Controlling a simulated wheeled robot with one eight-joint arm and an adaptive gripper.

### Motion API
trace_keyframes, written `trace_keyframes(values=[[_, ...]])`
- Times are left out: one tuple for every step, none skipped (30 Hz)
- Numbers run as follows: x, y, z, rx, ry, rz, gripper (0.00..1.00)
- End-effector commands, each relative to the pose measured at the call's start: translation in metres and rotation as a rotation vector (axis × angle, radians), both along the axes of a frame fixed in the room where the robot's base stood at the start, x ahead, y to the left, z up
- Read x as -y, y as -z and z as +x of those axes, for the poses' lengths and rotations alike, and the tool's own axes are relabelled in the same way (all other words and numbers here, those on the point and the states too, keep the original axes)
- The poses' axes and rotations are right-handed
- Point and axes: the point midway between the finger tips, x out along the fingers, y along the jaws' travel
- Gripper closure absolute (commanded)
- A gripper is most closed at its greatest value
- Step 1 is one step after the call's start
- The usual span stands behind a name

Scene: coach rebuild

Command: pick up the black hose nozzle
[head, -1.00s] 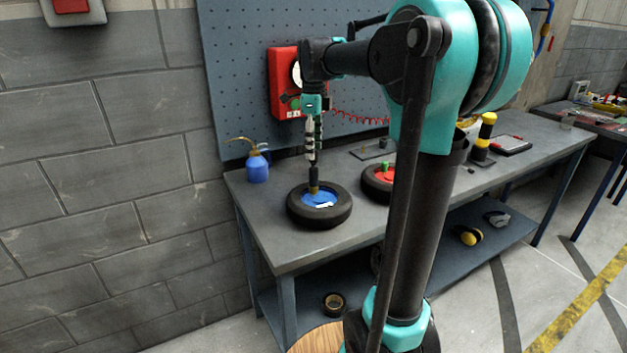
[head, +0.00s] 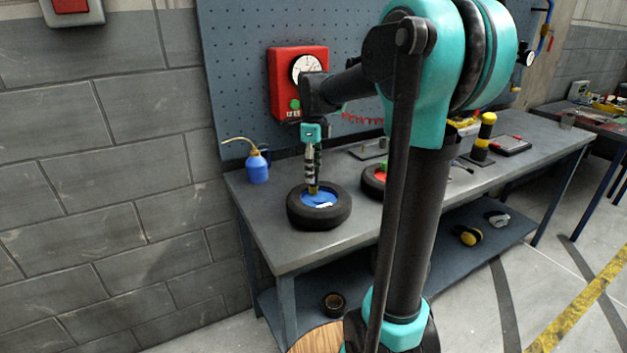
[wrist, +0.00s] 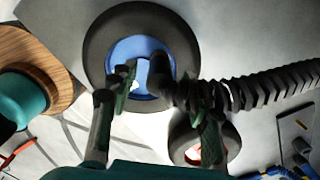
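The black hose nozzle (wrist: 160,76) shows in the wrist view over the blue hub (wrist: 141,50) of a tyre, with a dark ribbed hose (wrist: 265,84) running off to the right. In the head view my gripper (head: 312,176) points down over the blue-hub tyre (head: 318,221) and hides most of the nozzle. A brass-coloured piece (head: 312,189) shows just below the fingers. In the wrist view one finger is left of the nozzle and the other right of it, with gaps showing. My gripper is open; firm contact does not show.
A second tyre with a red hub (head: 373,181) lies to the right. A blue oil can (head: 257,168) stands left on the bench (head: 280,250). A red gauge box (head: 283,85) hangs on the pegboard behind. A yellow-black post (head: 484,135) stands farther right.

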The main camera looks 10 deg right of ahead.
Motion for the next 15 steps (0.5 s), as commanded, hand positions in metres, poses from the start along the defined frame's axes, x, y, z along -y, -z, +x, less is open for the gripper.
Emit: trace_keyframes(values=[[0.0,-0.0001,0.0,0.0,0.0,0.0,0.6],[0.0,-0.0001,-0.0001,0.0,0.0,0.0,0.63],[0.0,-0.0002,0.0,0.0,0.0,0.0,0.68],[0.0,-0.0002,-0.0001,0.0,0.0,0.0,0.72],[0.0,-0.0002,-0.0001,0.0,0.0,0.0,0.76],[0.0,-0.0002,-0.0001,0.0,0.0,0.0,0.81],[0.0,-0.0002,-0.0001,0.0,0.0,0.0,0.84],[0.0,-0.0003,-0.0001,0.0,0.0,0.0,0.88],[0.0,-0.0003,-0.0001,0.0,0.0,0.0,0.93],[0.0,-0.0003,-0.0001,0.0,0.0,0.0,0.97],[0.0,-0.0003,-0.0001,0.0,0.0,0.0,1.0],[0.0,-0.0003,-0.0001,0.0,0.0,0.0,1.0],[0.0,-0.0004,-0.0001,0.0,0.0,0.0,1.0],[0.0,-0.0004,-0.0001,0.0,0.0,0.0,1.0],[0.0,-0.0004,-0.0001,0.0,0.0,0.0,1.0]])
